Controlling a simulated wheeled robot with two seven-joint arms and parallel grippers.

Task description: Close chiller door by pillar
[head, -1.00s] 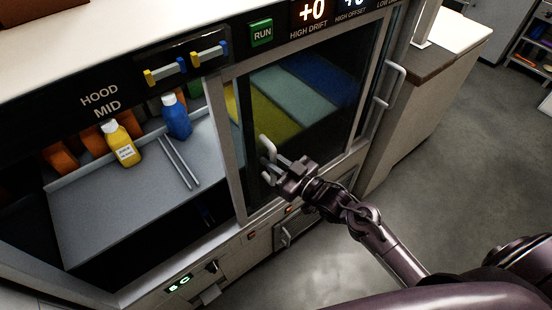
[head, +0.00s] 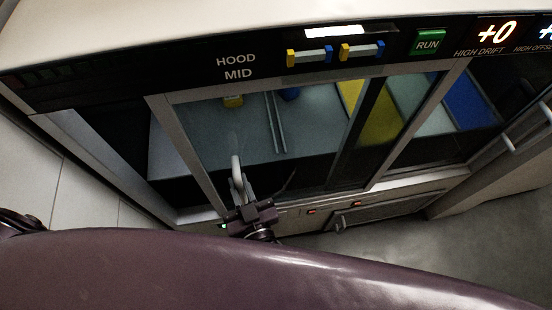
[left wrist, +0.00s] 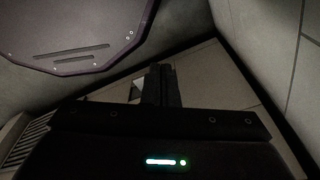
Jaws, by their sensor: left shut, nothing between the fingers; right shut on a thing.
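The sliding glass chiller door (head: 190,150) has a pale metal frame and a light, curved handle (head: 237,172) near its left edge. My right gripper (head: 242,198) is shut on this handle. A dark gap (head: 128,145) shows between the door's left edge and the pale left post (head: 105,160) of the cabinet. My left gripper (left wrist: 162,75) is shut and empty in the left wrist view, pointing toward pale panels and away from the door. My own purple body hides the lower part of the head view.
Through the glass I see a grey shelf with tongs (head: 275,125) and yellow and blue items. Yellow, pale and blue trays (head: 465,105) lie to the right. A green RUN button (head: 428,42) is on the top panel. Grey floor (head: 400,250) is clear at the right.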

